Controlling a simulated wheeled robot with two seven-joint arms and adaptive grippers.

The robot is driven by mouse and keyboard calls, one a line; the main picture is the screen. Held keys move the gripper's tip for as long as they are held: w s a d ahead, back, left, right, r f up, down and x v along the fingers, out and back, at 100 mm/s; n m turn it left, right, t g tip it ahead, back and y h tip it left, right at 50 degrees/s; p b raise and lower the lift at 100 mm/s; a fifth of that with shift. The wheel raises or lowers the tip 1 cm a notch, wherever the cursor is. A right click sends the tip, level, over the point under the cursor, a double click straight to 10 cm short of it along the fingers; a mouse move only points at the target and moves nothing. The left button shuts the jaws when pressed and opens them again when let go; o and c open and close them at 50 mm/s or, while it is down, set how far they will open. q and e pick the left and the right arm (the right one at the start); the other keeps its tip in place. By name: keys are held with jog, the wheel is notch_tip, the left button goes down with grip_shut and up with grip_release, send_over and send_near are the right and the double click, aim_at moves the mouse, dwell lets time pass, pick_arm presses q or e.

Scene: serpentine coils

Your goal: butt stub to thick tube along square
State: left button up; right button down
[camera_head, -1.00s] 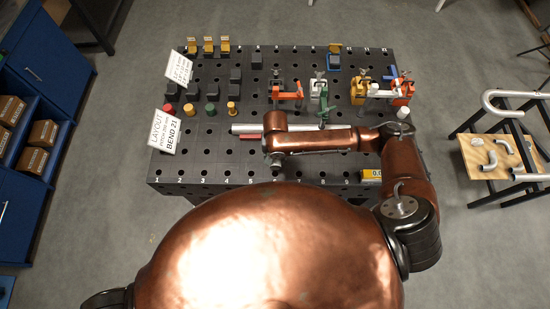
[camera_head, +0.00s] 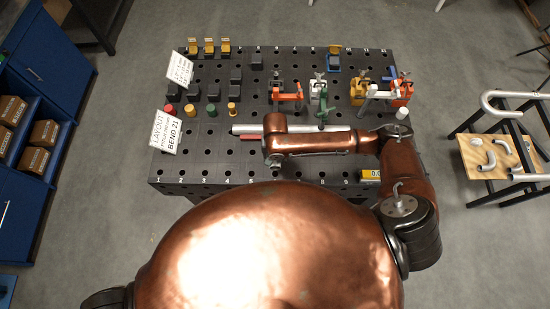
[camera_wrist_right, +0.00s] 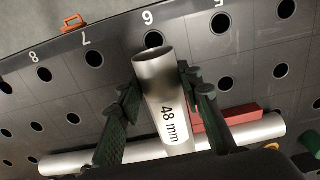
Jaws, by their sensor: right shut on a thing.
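My right gripper (camera_wrist_right: 158,79) is shut on a short grey tube stub (camera_wrist_right: 168,108) marked "48 mm", whose open end faces the top of the right wrist view. A longer, pale thick tube (camera_wrist_right: 70,162) lies crosswise behind the stub. I cannot tell whether they touch. A red bar (camera_wrist_right: 232,116), perhaps the square, lies along the tube's side. In the head view the thick tube (camera_head: 248,128) and red bar (camera_head: 250,137) show left of my right arm's copper wrist, which hides the gripper and stub. My left gripper is not in view.
The dark perforated table (camera_head: 215,165) carries clamps at back right, including an orange one (camera_head: 288,97) and a green one (camera_head: 322,110). Black blocks and coloured pegs (camera_head: 211,109) stand at left with a layout card (camera_head: 165,132). A tube rack (camera_head: 500,140) stands right.

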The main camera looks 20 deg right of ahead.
jog(key=shift+f, duration=0.15)
jog(key=shift+f+b, duration=0.35)
jog(key=shift+f, duration=0.8)
jog(key=shift+f, duration=0.65)
jog(key=shift+w+d+p, duration=0.1)
jog(key=shift+w+p, duration=0.25)
jog(key=shift+p, duration=0.2)
dwell(0.4)
jog(key=c, duration=1.3)
grip_release()
jog(key=shift+o, duration=0.2)
notch_tip(320, 180, up, 12)
